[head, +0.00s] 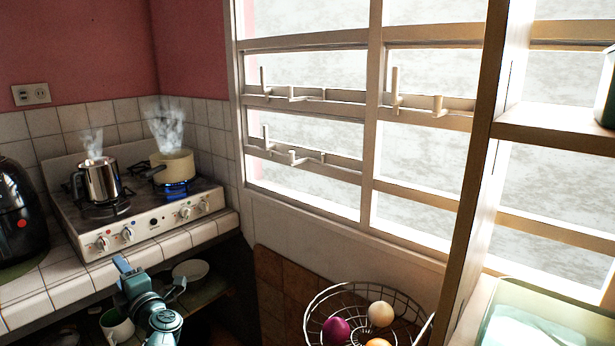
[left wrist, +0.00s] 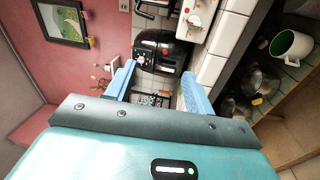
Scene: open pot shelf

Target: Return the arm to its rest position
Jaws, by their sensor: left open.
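My left gripper (head: 150,274) is low in the head view, in front of the tiled counter's edge near the open lower shelf. Its two blue fingers are spread apart with nothing between them. In the left wrist view the open fingers (left wrist: 158,84) point towards a black appliance and the wall, with only background in the gap. My right gripper is in neither view.
A steaming steel pot (head: 98,180) and a steaming cream pot (head: 173,170) stand on the stove (head: 150,226). A white bowl (head: 190,269) and a white mug (head: 117,328) are on the lower shelf. A wire basket (head: 315,318) holds round items. A black appliance (head: 18,212) stands left.

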